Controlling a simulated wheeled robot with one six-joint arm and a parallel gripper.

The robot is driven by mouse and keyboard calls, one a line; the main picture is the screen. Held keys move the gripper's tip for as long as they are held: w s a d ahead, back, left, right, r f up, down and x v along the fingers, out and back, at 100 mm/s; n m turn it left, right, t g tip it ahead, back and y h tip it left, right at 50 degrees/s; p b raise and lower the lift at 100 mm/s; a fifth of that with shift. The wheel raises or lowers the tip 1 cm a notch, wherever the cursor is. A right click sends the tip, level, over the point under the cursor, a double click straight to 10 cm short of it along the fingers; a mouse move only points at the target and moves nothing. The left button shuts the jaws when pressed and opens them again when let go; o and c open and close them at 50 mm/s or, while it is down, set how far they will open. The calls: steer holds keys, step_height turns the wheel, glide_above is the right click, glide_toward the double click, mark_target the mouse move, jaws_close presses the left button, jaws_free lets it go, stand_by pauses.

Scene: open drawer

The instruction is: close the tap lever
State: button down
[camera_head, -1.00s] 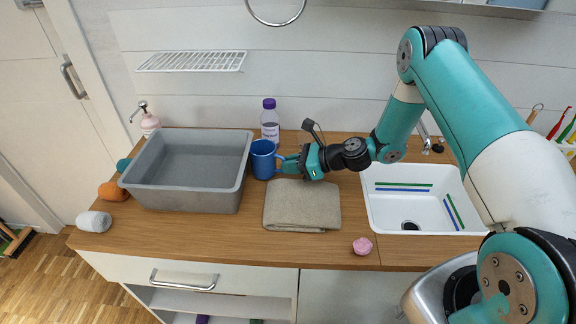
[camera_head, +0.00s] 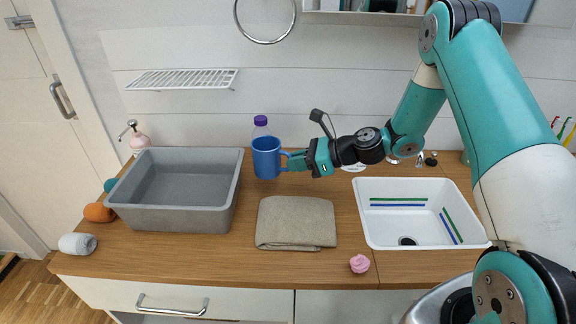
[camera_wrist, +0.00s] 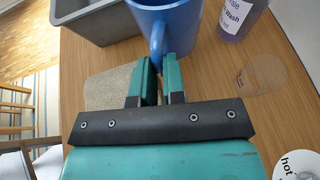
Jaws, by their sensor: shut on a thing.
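My gripper (camera_head: 292,161) is shut on the handle of a blue mug (camera_head: 266,158). The mug is upright and appears held above the counter, in front of a purple-capped bottle (camera_head: 261,127). In the wrist view the fingers (camera_wrist: 160,75) pinch the handle of the mug (camera_wrist: 168,22). Small chrome and black parts, likely the tap (camera_head: 420,160), show behind the white sink (camera_head: 365,225), partly near my arm. The lever's position cannot be told. In the wrist view a white disc (camera_wrist: 298,166) reads "hot".
A grey tub (camera_head: 175,215) stands at left, with a folded beige cloth (camera_head: 296,222) right of it. A pink item (camera_head: 359,264) lies near the front edge. A soap dispenser (camera_head: 138,141) and rolled cloths (camera_head: 77,244) are at left. A clear round object (camera_wrist: 263,73) lies by the bottle.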

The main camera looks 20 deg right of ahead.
steer(key=s+d+b, duration=0.1)
steer(key=s+d, duration=0.2)
steer(key=d, duration=0.4)
steer(key=s+d+b, duration=0.2)
steer(key=s+d, duration=0.1)
steer(key=d, duration=0.5)
steer(key=shift+s, duration=0.1)
stand_by(2.6)
